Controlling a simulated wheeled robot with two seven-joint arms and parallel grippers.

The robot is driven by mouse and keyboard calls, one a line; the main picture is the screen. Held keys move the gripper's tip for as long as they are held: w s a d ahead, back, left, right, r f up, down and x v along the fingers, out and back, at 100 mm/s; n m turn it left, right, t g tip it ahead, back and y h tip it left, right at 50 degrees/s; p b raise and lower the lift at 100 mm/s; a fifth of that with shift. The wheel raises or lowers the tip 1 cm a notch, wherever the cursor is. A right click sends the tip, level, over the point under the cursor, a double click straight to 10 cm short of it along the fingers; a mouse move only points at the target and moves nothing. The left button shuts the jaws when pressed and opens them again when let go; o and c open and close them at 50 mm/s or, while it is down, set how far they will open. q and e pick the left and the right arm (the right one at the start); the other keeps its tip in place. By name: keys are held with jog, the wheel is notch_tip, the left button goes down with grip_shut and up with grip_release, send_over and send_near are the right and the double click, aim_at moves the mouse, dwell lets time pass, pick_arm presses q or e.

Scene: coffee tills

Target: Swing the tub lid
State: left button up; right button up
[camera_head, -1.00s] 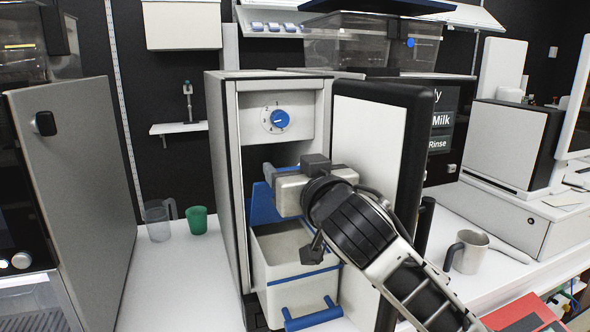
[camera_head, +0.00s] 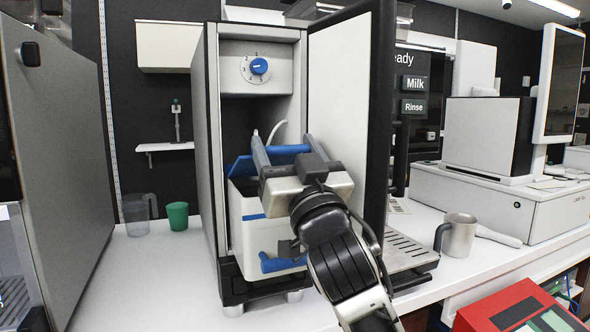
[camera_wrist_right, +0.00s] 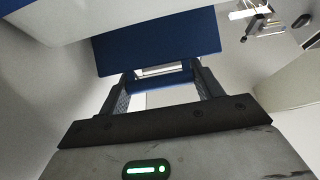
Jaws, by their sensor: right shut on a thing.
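The white tub (camera_head: 247,224) with a blue front handle (camera_head: 283,262) stands low inside the open cooler (camera_head: 210,130). Its blue lid (camera_head: 240,167) shows at the tub's top, partly hidden by my gripper. My right gripper (camera_head: 285,149) is in front of the tub's top, fingers pointing inward, with a blue bar (camera_head: 290,149) between them. In the right wrist view the gripper (camera_wrist_right: 165,84) is shut on this bar, and the blue lid panel (camera_wrist_right: 155,45) lies just beyond the fingertips. The lid's exact angle is hard to tell. My left gripper is out of view.
The cooler's open door (camera_head: 340,110) stands close on the right of my arm. A drip tray (camera_head: 405,252) and a metal jug (camera_head: 458,235) are further right. A green cup (camera_head: 177,216) and a clear jug (camera_head: 139,213) stand left. A red till (camera_head: 520,308) is front right.

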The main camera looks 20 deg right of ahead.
aim_at(280, 159)
jog(key=f, duration=0.2)
jog(key=f+b, duration=0.1)
jog(key=f, duration=0.1)
jog(key=shift+s, duration=0.4)
notch_tip(280, 159, down, 3)
jog(key=shift+s+f+b, duration=0.1)
jog(key=shift+b, duration=0.7)
jog(key=o, duration=1.3)
